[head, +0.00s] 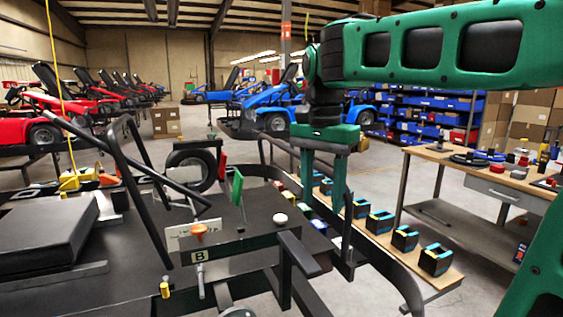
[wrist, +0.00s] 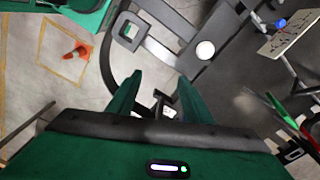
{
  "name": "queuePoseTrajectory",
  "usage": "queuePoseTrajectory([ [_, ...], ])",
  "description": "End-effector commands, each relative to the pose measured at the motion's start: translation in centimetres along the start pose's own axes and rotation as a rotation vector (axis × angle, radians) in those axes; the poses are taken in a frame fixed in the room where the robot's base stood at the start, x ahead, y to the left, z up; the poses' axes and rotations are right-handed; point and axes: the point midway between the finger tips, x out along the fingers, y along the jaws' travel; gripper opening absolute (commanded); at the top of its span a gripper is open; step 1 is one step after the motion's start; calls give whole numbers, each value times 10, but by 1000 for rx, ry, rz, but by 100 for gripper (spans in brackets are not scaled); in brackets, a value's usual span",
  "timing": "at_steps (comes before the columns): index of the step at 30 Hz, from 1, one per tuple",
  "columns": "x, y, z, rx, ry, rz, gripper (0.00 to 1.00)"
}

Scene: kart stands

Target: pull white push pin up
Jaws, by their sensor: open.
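The white push pin (head: 280,219) is a small round knob on top of the dark kart panel (head: 255,238), near its right end. In the wrist view the white push pin (wrist: 205,50) shows as a pale disc up and right of the fingers. My gripper (head: 323,198) points down with its fingers apart and empty. In the head view it is to the right of the pin and higher in the picture. In the wrist view my gripper (wrist: 160,82) has floor and dark kart tubing between its fingers. Nothing hides the pin's top.
An orange knob (head: 199,230) and a green lever (head: 237,186) stand on the kart left of the pin. A black bent bar (head: 298,254) sits just below it. A low bench with several dark blocks (head: 405,238) and a wooden workbench (head: 480,173) are to the right.

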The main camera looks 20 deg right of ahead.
Motion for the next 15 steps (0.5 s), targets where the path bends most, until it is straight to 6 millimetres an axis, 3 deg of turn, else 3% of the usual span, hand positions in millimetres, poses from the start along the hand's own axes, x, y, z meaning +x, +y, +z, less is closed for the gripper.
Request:
queuePoseTrajectory([
  [1,-18,-21,9,36,-3,-6,46],
  [6,-56,-58,35,153,-20,-10,46],
  [10,-69,-69,45,197,-28,-11,46],
  [15,-68,-71,47,208,-30,-10,46],
])
